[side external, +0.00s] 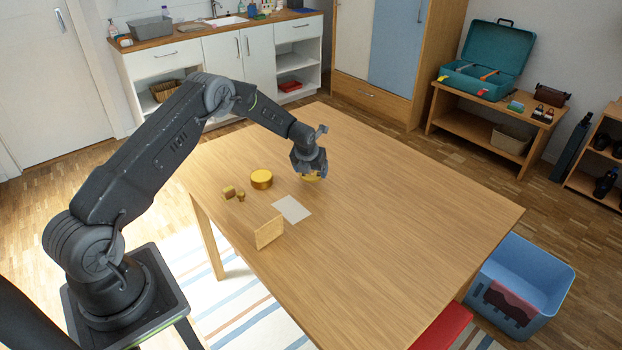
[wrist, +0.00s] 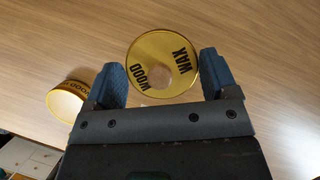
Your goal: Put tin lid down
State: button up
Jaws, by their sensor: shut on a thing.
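The tin lid is a round gold disc lettered WOOD WAX (wrist: 150,52). My gripper (wrist: 163,78) is shut on it, one blue-grey finger at each side. In the side external view my gripper (side external: 309,168) points down over the table, with the lid (side external: 311,178) showing as a gold sliver beneath it. I cannot tell whether the lid touches the table. The round gold tin (side external: 261,180) stands on the table to the left of my gripper. It also shows in the wrist view (wrist: 68,88), at the left.
The wooden table (side external: 400,210) is clear to the right of my gripper. A pale sheet (side external: 291,209) lies in front of it. Small brownish-gold pieces (side external: 229,191) lie left of the tin. An upright tan block (side external: 269,232) stands near the table's front left edge.

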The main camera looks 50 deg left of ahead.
aim_at(310, 175)
jog(key=shift+f, duration=1.7)
jog(key=shift+f, duration=0.15)
jog(key=o, duration=0.8)
